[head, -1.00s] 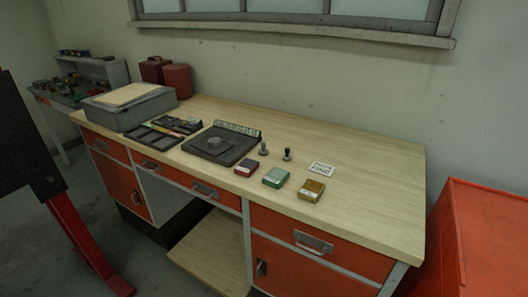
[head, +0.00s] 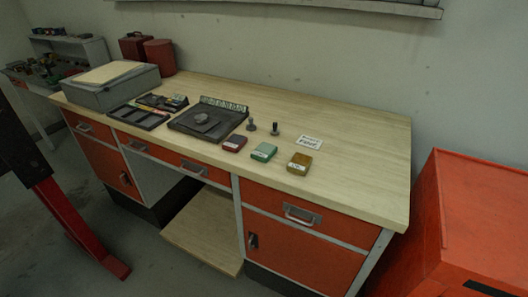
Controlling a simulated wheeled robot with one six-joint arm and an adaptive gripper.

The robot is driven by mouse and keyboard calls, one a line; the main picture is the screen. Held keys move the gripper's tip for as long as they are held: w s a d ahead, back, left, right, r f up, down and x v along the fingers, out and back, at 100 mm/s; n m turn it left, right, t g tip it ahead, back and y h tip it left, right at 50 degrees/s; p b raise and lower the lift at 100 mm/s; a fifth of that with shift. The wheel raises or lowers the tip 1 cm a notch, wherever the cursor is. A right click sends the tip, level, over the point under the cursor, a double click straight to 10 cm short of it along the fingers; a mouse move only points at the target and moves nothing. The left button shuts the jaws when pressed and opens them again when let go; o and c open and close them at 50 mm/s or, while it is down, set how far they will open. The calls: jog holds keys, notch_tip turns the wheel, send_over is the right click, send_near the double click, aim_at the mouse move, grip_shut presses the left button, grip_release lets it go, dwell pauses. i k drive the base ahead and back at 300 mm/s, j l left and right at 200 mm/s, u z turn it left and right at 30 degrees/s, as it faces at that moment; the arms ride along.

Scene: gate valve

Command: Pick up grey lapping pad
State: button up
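Two small knob-handled pieces stand upright on the wooden workbench (head: 345,125). The left one, a grey piece (head: 251,125), looks like the grey lapping pad; it is too small to be sure. The right one, a black piece (head: 275,129), stands close beside it. A dark square plate (head: 203,124) with a round grey piece on it lies to their left. My gripper is not in view.
Red, green and yellow boxes (head: 264,151) line the bench's front. A white card (head: 311,142) lies right of the knobs. A grey case (head: 112,88) and dark trays (head: 138,117) are left. A red cabinet (head: 480,220) stands right. The bench's right end is clear.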

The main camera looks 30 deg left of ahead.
aim_at(251, 127)
jog(key=l+u, duration=0.15)
jog(key=u, duration=1)
jog(key=k+j, duration=0.05)
